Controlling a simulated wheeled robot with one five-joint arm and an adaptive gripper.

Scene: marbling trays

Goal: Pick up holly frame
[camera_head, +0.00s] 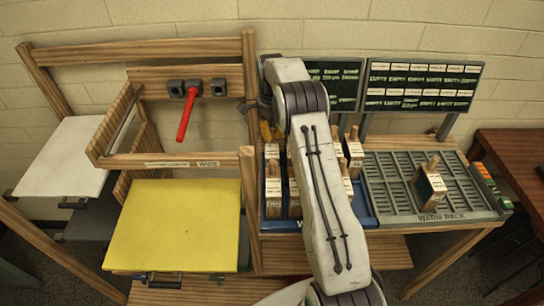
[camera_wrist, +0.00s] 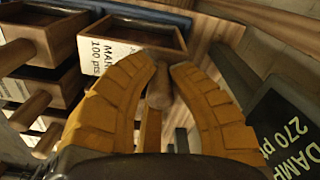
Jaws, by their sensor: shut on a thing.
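In the wrist view my gripper (camera_wrist: 165,70) has its two yellow fingers closed around the round wooden handle (camera_wrist: 159,92) of a box-like wooden frame (camera_wrist: 110,25). In the head view yellow fingers (camera_head: 270,131) show just left of my arm, at the back of the blue rack (camera_head: 366,213). Several similar labelled wooden frames (camera_head: 273,190) stand in the blue rack, partly hidden by my arm.
A grey warm rack (camera_head: 390,190) at right holds one wooden frame (camera_head: 429,187). A yellow tray (camera_head: 175,225) and a red-handled valve (camera_head: 187,113) are at left. Label boards (camera_head: 420,85) stand behind. In the wrist view, other frames (camera_wrist: 40,45) crowd the left and a dark sign (camera_wrist: 290,130) is at right.

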